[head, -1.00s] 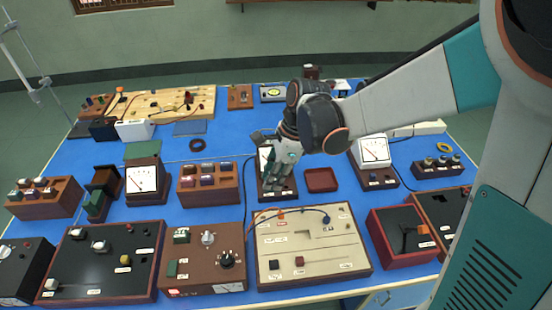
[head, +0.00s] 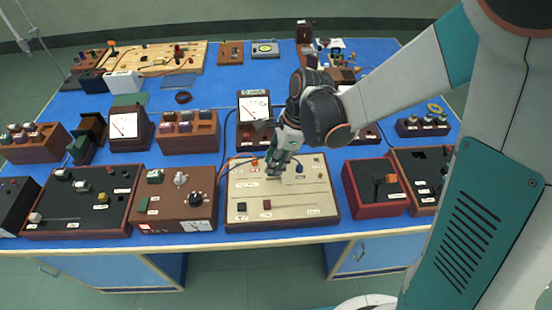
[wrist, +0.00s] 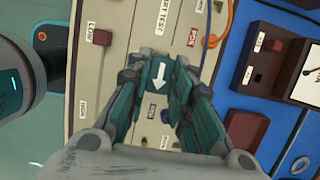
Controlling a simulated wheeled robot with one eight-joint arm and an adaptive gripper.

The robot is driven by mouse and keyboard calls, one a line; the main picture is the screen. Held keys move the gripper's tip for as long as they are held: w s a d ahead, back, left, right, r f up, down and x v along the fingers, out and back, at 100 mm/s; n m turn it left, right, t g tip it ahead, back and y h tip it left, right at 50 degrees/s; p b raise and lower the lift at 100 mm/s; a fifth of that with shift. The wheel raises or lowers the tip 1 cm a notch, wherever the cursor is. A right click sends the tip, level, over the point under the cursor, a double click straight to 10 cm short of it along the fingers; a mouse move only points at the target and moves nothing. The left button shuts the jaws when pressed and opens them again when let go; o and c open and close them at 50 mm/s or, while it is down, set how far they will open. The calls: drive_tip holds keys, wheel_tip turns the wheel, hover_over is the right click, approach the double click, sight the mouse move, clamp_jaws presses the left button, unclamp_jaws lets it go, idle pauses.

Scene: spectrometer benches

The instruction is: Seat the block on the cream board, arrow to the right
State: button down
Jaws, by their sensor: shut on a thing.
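My gripper (head: 276,164) points down over the back middle part of the cream board (head: 240,216). It is shut on the block (wrist: 157,75), a teal piece with a white arrow on its top, held between the two fingers in the wrist view. The arrow points down in that view, which matches the right side of the board in the head view. The board also fills the middle of the wrist view (wrist: 120,65). My gripper hides the spot under the block. I cannot tell whether the block touches the board or hangs just above it.
A meter unit (head: 254,106) stands behind; a red box (head: 374,190) is right.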

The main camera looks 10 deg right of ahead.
drive_tip(key=shift+f+b, duration=2)
drive_tip(key=shift+f, duration=0.8)
drive_tip(key=c, duration=1.3)
unclamp_jaws()
drive_tip(key=v, duration=1.2)
drive_tip(key=shift+s, duration=0.1)
drive_tip(key=s+d+r+n+t+h, duration=0.1)
drive_tip(key=s+d+r+n+t, duration=0.1)
drive_tip(key=n, duration=0.4)
drive_tip(key=s+d+r+n+t+h, duration=0.1)
drive_tip(key=s+d+r+n+t, duration=0.1)
drive_tip(key=s+d+n, duration=0.3)
drive_tip(key=s+d+r+n+t+h, duration=0.1)
drive_tip(key=s+d+r+n+t, duration=0.1)
drive_tip(key=s+n, duration=0.3)
drive_tip(key=shift+s+d+n+t, duration=0.15)
drive_tip(key=shift+d+n+t, duration=0.1)
drive_tip(key=shift+d+n, duration=0.3)
drive_tip(key=shift+s+d+n+t, duration=0.15)
drive_tip(key=shift+d+n+t, duration=0.15)
drive_tip(key=shift+n, duration=0.35)
